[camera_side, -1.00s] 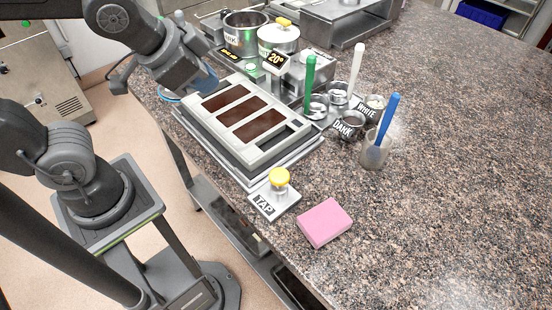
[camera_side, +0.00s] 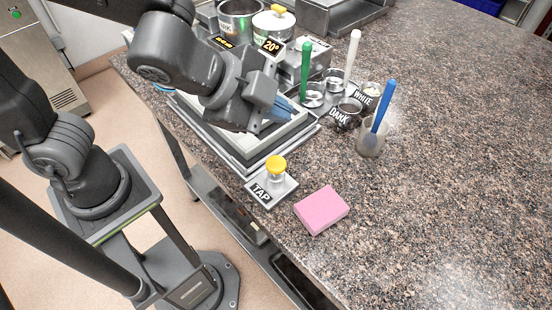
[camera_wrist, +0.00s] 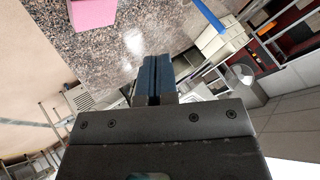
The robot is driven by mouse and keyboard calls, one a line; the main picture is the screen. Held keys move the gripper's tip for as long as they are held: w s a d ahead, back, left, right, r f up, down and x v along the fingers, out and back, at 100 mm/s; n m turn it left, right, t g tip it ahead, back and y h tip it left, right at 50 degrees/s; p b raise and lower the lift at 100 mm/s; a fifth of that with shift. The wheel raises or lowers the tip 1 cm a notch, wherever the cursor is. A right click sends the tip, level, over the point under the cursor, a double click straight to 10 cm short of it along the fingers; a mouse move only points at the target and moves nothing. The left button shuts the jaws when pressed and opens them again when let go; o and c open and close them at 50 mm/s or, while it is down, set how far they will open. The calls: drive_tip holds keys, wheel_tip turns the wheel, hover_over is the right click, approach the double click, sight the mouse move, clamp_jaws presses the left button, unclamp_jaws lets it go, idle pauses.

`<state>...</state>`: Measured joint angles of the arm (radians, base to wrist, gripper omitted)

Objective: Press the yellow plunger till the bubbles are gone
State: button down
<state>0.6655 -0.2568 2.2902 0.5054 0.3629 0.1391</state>
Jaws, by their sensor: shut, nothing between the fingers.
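The yellow plunger (camera_side: 276,163) stands upright on its small plate marked TAP (camera_side: 285,188), in front of the mould. The mould (camera_side: 245,157) is mostly hidden behind my arm in the side view, so its filled cavities and any bubbles cannot be seen now. My gripper (camera_side: 284,109) is over the mould's right end, above and behind the plunger, and apart from it. Its blue fingers are shut and empty. In the wrist view my gripper (camera_wrist: 157,62) also shows with the fingers together. The plunger is not visible in the wrist view.
A pink block (camera_side: 321,209) lies right of the plunger and also shows in the wrist view (camera_wrist: 93,13). A cup with a blue-handled tool (camera_side: 383,105) and a dish marked DARK (camera_side: 346,115) stand behind. The counter on the right is clear.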

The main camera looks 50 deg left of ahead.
approach(284, 162)
drive_tip(key=shift+w+d+f, duration=0.4)
drive_tip(key=shift+w+d, duration=0.05)
drive_tip(key=shift+w, duration=0.35)
drive_tip(key=shift+w+d+f, duration=0.4)
drive_tip(key=shift+w+f, duration=0.05)
drive_tip(key=shift+w, duration=0.35)
drive_tip(key=shift+w+d+f, duration=0.4)
drive_tip(key=shift+w+d, duration=0.05)
drive_tip(key=shift+w, duration=0.4)
drive_tip(key=shift+f, duration=0.1)
drive_tip(key=shift+f, duration=0.3)
drive_tip(key=shift+f, duration=0.95)
idle(1.0)
drive_tip(key=shift+a, duration=0.1)
drive_tip(key=shift+r, duration=1.35)
drive_tip(key=shift+r, duration=0.1)
drive_tip(key=shift+r, duration=2.4)
